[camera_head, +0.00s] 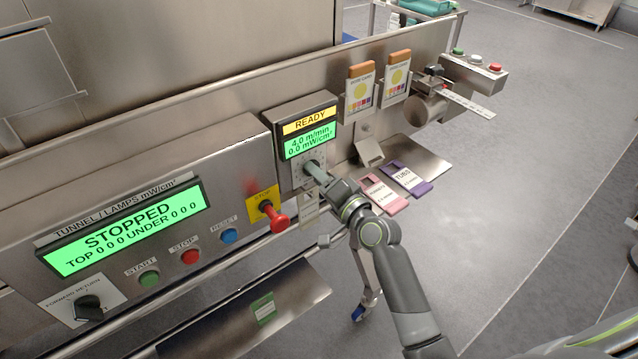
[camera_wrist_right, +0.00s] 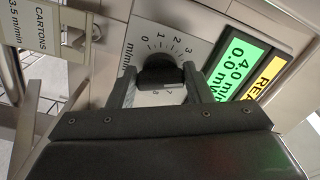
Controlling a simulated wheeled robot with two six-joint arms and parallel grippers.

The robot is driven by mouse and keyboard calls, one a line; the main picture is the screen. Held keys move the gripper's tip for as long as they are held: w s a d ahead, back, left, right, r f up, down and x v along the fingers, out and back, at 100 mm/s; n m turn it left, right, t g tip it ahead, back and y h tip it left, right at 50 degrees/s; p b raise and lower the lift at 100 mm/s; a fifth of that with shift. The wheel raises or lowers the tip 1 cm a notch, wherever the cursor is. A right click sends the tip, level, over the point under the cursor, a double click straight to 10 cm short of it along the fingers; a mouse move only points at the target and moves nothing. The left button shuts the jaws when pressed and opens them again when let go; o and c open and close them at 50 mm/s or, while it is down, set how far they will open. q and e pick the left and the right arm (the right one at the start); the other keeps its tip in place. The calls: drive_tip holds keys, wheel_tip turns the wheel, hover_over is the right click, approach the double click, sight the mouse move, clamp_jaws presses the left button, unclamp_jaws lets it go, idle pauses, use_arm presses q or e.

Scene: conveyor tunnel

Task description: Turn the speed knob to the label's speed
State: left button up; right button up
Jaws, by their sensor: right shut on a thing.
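The speed knob (camera_wrist_right: 158,70) is black and round on a white dial plate (camera_wrist_right: 150,38) marked m/min, with numbers around it. My right gripper (camera_wrist_right: 160,88) is shut on the knob, one finger on each side. In the head view, my right gripper (camera_head: 313,169) covers most of the knob below the small display (camera_head: 310,142). The display reads READY, 4.0 m/min and 0.0 mW/cm². A label (camera_wrist_right: 18,48) in the right wrist view reads CARTONS 3.5 m/min. The knob's exact pointer position is unclear. My left gripper is not in view.
A red-headed stop knob (camera_head: 275,218) sticks out left of my right gripper. The large display (camera_head: 128,228) reads STOPPED. Pink (camera_head: 384,196) and purple (camera_head: 408,178) tags lie on a steel shelf. Two card holders (camera_head: 361,92) hang right of the small display. Open floor lies to the right.

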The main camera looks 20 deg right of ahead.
drive_tip(key=shift+f+n+b, duration=0.25)
drive_tip(key=shift+n+b, duration=0.65)
drive_tip(key=shift+n, duration=0.6)
drive_tip(key=o, duration=1)
drive_tip(key=shift+r, duration=0.15)
drive_tip(key=b+v, duration=0.2)
drive_tip(key=v, duration=1.5)
drive_tip(key=shift+s+d, duration=0.15)
drive_tip(key=shift+s, duration=0.05)
